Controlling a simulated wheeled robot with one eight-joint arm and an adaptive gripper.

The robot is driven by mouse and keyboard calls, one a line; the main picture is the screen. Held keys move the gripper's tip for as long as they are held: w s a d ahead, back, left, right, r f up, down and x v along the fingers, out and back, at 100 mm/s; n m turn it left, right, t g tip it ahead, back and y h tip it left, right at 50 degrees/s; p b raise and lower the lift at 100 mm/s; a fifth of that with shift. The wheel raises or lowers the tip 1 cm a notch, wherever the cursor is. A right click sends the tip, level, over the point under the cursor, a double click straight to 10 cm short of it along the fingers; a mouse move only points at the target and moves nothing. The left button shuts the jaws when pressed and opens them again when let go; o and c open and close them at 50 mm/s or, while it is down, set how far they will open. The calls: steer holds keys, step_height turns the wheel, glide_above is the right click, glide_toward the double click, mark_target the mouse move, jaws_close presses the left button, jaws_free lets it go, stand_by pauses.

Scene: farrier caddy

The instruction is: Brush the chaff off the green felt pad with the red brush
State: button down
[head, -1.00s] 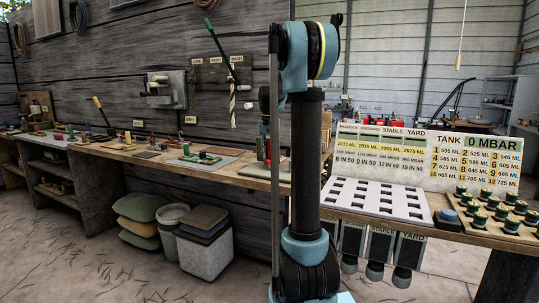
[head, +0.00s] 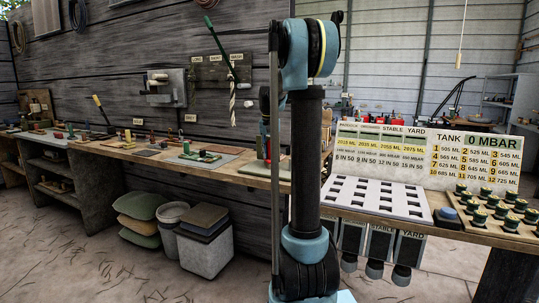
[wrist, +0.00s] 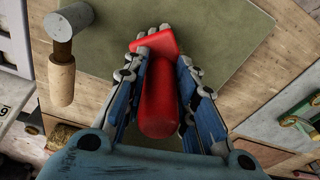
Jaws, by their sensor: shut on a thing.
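The red brush (wrist: 158,105) is between the blue-and-grey fingers of my gripper (wrist: 157,68) in the wrist view. My gripper is shut on it. The brush lies over the green felt pad (wrist: 222,40), with its wider end toward the top of the picture. I cannot tell whether it touches the pad. No chaff can be made out on the visible part of the pad, and the brush and fingers hide some of it.
A wooden-handled tool with a metal head (wrist: 62,72) lies left of the pad in the wrist view. In the head view, the wooden bench (head: 118,152) carries several small items, and a white slotted rack (head: 412,208) stands at the right.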

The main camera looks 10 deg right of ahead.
steer(key=shift+s+d+r, duration=0.1)
steer(key=shift+s+d, duration=0.05)
steer(key=shift+s, duration=0.8)
steer(key=shift+w+a, duration=0.2)
steer(key=shift+w, duration=0.95)
steer(key=shift+s, duration=0.1)
steer(key=shift+s+d, duration=0.2)
steer(key=shift+s, duration=0.85)
